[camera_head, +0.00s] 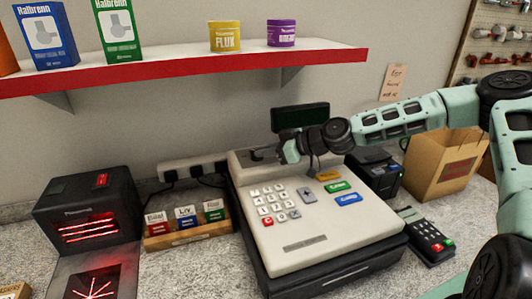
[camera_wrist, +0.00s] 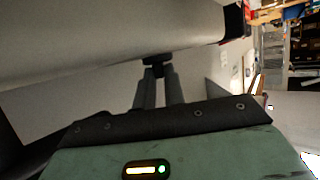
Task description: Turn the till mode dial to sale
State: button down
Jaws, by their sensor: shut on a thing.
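The till (camera_head: 330,225) is a cream cash register with a black base on the counter. It has white number keys and a few coloured keys. My gripper (camera_head: 264,155) reaches in from the right to the raised back panel of the till, at its upper left. In the wrist view, the two grey fingers (camera_wrist: 158,88) are close together, with their tips on a small black dial (camera_wrist: 157,59) on the pale panel. The gripper is shut on the dial. In the head view the fingers and hand largely hide the dial, and its markings and setting cannot be read.
A black display (camera_head: 300,116) stands behind the till, close to my wrist. A red-edged shelf (camera_head: 190,72) hangs above. A black scanner (camera_head: 90,212) and a card box (camera_head: 190,235) stand left; a card reader (camera_head: 427,235) and cardboard box (camera_head: 440,165) stand right.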

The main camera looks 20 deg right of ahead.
jog(key=m+t+h+b, duration=0.1)
jog(key=a+m+t+h+b, duration=0.1)
jog(key=m+h, duration=0.1)
jog(key=s+m+t+h+b, duration=0.1)
jog(key=m+t+h, duration=0.1)
jog(key=shift+a+f, duration=0.1)
jog(key=shift+a, duration=0.05)
jog(key=m+h+b, duration=0.2)
jog(key=m+h, duration=0.1)
jog(key=m+t+h+b, duration=0.1)
jog(key=m+h, duration=0.1)
jog(key=shift+a, duration=0.35)
jog(key=shift+r+h, duration=0.2)
jog(key=shift+h, duration=0.2)
jog(key=c, duration=1.5)
grip_release()
jog(key=shift+s, duration=0.1)
